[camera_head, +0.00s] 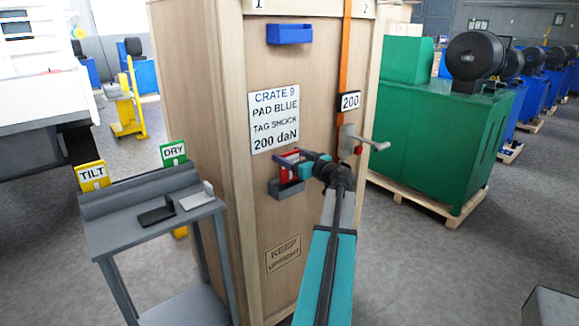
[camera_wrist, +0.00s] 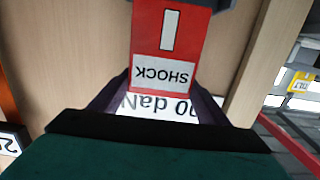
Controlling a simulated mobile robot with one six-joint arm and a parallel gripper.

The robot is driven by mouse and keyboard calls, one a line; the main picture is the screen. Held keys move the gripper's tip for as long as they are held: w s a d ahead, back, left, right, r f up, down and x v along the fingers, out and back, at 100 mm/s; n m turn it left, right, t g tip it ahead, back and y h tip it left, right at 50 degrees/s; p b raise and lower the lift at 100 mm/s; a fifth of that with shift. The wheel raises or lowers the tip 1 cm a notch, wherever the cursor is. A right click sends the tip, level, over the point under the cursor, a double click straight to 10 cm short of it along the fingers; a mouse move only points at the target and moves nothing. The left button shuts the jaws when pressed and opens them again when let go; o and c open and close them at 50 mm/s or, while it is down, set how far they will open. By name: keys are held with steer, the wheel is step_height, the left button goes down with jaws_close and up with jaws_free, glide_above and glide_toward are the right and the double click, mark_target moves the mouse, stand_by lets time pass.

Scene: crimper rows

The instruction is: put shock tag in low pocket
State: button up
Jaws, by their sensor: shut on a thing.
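The red shock tag (camera_head: 287,165) is upright against the front of the wooden crate. My gripper (camera_head: 304,163) is shut on it from the right. In the wrist view, the tag (camera_wrist: 170,38) shows "SHOCK" upside down between the two dark fingers (camera_wrist: 160,92). The low pocket (camera_head: 287,189) is a grey holder on the crate face, directly below the tag. The tag's lower end is at the pocket's mouth; I cannot tell how far inside it is. A dark grey edge of the pocket (camera_wrist: 228,5) shows at the top of the wrist view.
A blue pocket (camera_head: 289,33) is higher on the crate (camera_head: 222,120). An orange strap (camera_head: 345,60) with a "200" plate and ratchet handle (camera_head: 372,142) is right of my gripper.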

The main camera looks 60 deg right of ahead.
mark_target(289, 181)
steer(key=shift+f, duration=0.45)
steer(key=shift+f, duration=0.1)
steer(key=shift+f+p, duration=0.6)
steer(key=shift+f, duration=0.85)
steer(key=shift+w+f+p, duration=0.15)
steer(key=shift+f+p, duration=0.15)
steer(key=shift+f, duration=0.1)
steer(key=shift+f+b, duration=0.15)
steer(key=shift+b, duration=0.2)
steer(key=o, duration=1.1)
steer(key=shift+c, duration=0.2)
steer(key=shift+r+p, duration=0.25)
steer(key=shift+p, duration=0.2)
